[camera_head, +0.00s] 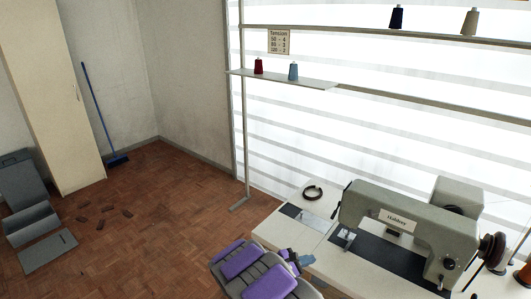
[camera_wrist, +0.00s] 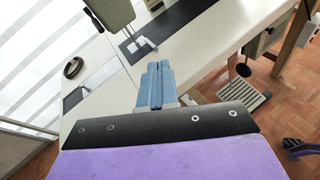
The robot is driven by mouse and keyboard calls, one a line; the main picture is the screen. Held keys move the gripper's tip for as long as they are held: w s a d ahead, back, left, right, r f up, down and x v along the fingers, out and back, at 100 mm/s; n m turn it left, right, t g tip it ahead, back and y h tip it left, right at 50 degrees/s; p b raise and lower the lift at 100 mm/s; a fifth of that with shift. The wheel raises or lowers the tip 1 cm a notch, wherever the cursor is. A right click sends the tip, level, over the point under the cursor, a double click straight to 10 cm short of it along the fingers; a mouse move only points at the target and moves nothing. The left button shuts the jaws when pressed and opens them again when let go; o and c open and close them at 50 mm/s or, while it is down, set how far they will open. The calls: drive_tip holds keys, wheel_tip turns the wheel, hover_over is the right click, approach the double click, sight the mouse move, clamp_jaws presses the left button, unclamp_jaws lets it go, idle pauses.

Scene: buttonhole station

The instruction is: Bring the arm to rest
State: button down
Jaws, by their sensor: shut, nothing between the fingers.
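My gripper (camera_head: 300,262) shows at the lower middle of the head view, at the front edge of the white sewing table (camera_head: 273,232). In the wrist view, its two blue fingers (camera_wrist: 155,84) lie side by side, shut and empty. My purple and grey arm is folded at the bottom of the head view. The grey sewing machine (camera_head: 415,222) stands on the table, to the right of my gripper.
A dark ring (camera_head: 313,192) lies on the tabletop. A pedal (camera_wrist: 245,98) is under the table.

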drive_tip(key=s+d+r+m+g, duration=0.5)
drive_tip(key=s+d+r+m, duration=0.3)
drive_tip(key=r, duration=0.3)
drive_tip(key=s+d+r+m+g+y, duration=0.1)
drive_tip(key=s+d+r+m+g, duration=0.15)
drive_tip(key=s, duration=0.45)
drive_tip(key=s+d+r+m+g+y, duration=0.1)
drive_tip(key=s+d+r+m+g, duration=0.2)
drive_tip(key=s, duration=0.4)
drive_tip(key=s+a+r+m+y, duration=0.1)
drive_tip(key=s+a+m+y, duration=0.1)
drive_tip(key=s, duration=0.6)
drive_tip(key=s+a+r+m+t+y, duration=0.1)
drive_tip(key=s+a+r+m+y, duration=0.1)
drive_tip(key=s+a+y, duration=0.3)
drive_tip(key=s+a+r+m+y, duration=0.1)
drive_tip(key=s+a+m+y, duration=0.2)
drive_tip(key=s+a, duration=0.3)
drive_tip(key=s+y, duration=0.1)
drive_tip(key=s, duration=0.4)
drive_tip(key=shift+s+a+r+t, duration=0.2)
drive_tip(key=shift+a+r+t, duration=0.1)
drive_tip(key=shift+r+t, duration=0.1)
drive_tip(key=shift+m, duration=0.25)
